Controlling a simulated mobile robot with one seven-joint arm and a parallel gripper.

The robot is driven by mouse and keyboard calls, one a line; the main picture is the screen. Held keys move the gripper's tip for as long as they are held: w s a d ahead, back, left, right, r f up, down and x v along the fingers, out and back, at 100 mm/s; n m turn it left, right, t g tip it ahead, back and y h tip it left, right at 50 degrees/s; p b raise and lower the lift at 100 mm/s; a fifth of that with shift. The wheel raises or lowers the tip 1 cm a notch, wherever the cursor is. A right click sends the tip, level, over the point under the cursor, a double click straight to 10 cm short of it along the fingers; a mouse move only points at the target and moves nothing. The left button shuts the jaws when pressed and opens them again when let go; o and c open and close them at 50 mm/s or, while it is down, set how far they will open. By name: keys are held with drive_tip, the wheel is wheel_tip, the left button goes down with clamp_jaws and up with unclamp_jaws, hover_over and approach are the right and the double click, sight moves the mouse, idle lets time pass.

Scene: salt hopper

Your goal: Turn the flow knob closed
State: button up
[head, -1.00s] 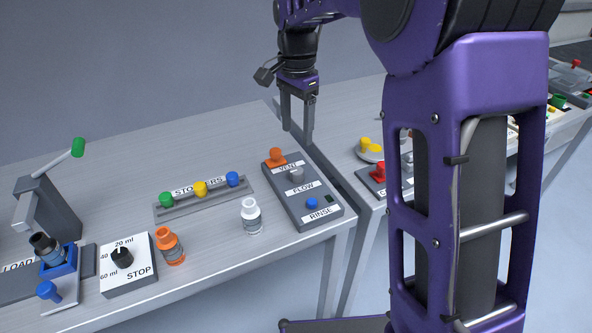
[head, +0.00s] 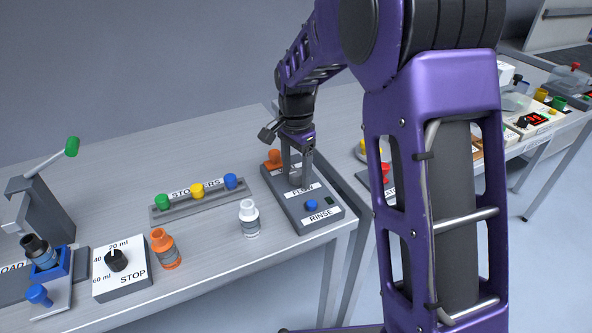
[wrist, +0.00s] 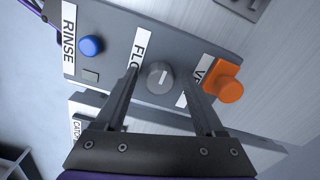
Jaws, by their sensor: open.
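The grey flow knob (wrist: 159,76) sits in the middle of a dark grey panel (head: 322,226), beside a partly covered FLOW label (wrist: 138,48). Its white pointer line shows in the wrist view. My gripper (wrist: 160,78) is open, with one finger on each side of the knob. In the head view my gripper (head: 297,180) is lowered over the panel and hides most of the knob. I cannot tell whether the fingers touch it.
On the same panel are an orange vent knob (wrist: 229,89) close to one finger and a blue rinse button (wrist: 91,45). A stopper rack (head: 200,200) is farther left. A red knob (head: 384,172) is on the right table.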

clamp_jaws()
drive_tip(key=shift+n, duration=0.3)
drive_tip(key=n+p, duration=0.2)
drive_tip(key=n, duration=0.1)
drive_tip(key=shift+r+n, duration=0.15)
drive_tip(key=shift+n, duration=0.25)
drive_tip(key=n+p, duration=0.1)
drive_tip(key=n, duration=0.3)
drive_tip(key=shift+p, duration=0.3)
drive_tip(key=n+p, duration=0.1)
drive_tip(key=n, duration=0.4)
drive_tip(key=shift+n+p, duration=0.85)
drive_tip(key=shift+n, duration=1.35)
